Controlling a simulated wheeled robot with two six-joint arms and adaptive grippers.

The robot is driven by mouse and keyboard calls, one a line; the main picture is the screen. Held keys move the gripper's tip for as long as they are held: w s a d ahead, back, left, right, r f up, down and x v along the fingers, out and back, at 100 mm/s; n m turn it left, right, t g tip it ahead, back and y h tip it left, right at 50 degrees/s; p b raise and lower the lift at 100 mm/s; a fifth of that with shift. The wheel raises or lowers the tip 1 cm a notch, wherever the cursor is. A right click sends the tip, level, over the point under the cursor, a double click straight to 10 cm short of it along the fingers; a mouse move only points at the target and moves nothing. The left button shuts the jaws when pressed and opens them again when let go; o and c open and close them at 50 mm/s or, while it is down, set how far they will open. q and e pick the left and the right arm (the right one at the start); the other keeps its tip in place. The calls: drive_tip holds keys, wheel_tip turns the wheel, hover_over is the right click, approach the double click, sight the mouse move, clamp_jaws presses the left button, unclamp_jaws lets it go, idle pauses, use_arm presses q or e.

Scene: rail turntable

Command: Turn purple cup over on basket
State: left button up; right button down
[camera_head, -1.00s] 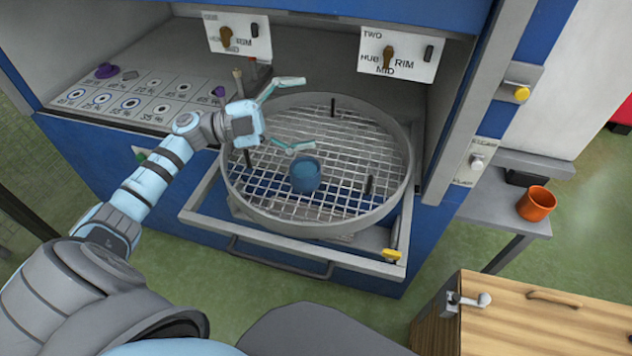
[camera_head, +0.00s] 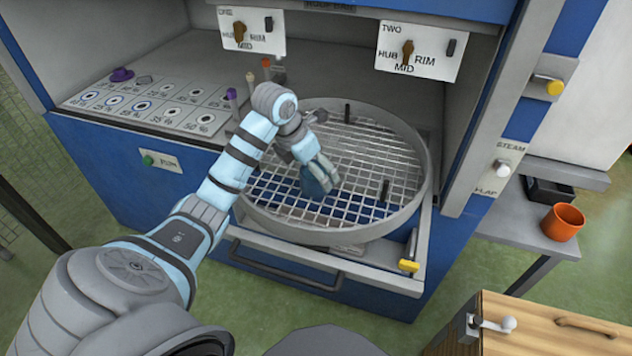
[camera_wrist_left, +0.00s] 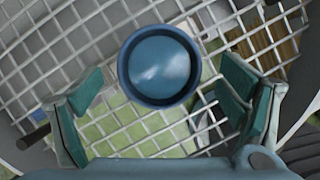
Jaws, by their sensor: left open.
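No purple cup shows in the basket. A blue cup (camera_wrist_left: 160,66) stands on the wire mesh of the round basket (camera_head: 424,170). In the left wrist view I look down on its round end with a raised rim. I cannot tell whether that is its mouth or base. My left gripper (camera_wrist_left: 160,88) is open, with one teal finger on each side of the cup and gaps between. In the head view the left gripper (camera_head: 318,176) is over the cup and hides most of it. A small purple object (camera_head: 122,74) lies on the marked panel at the left. My right gripper is not in view.
Short dark posts (camera_head: 385,190) rise from the mesh. The basket's grey wall surrounds the gripper. Switch plates (camera_head: 418,50) hang above it. An orange cup (camera_head: 562,222) stands on a side table at the right. A wooden box (camera_head: 560,325) is at the lower right.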

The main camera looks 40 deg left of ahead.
use_arm(q)
drive_tip(key=x, duration=0.2)
drive_tip(key=shift+w+f, duration=0.2)
drive_tip(key=shift+f, duration=0.15)
drive_tip(key=shift+r, duration=0.1)
drive_tip(key=c, duration=1.3)
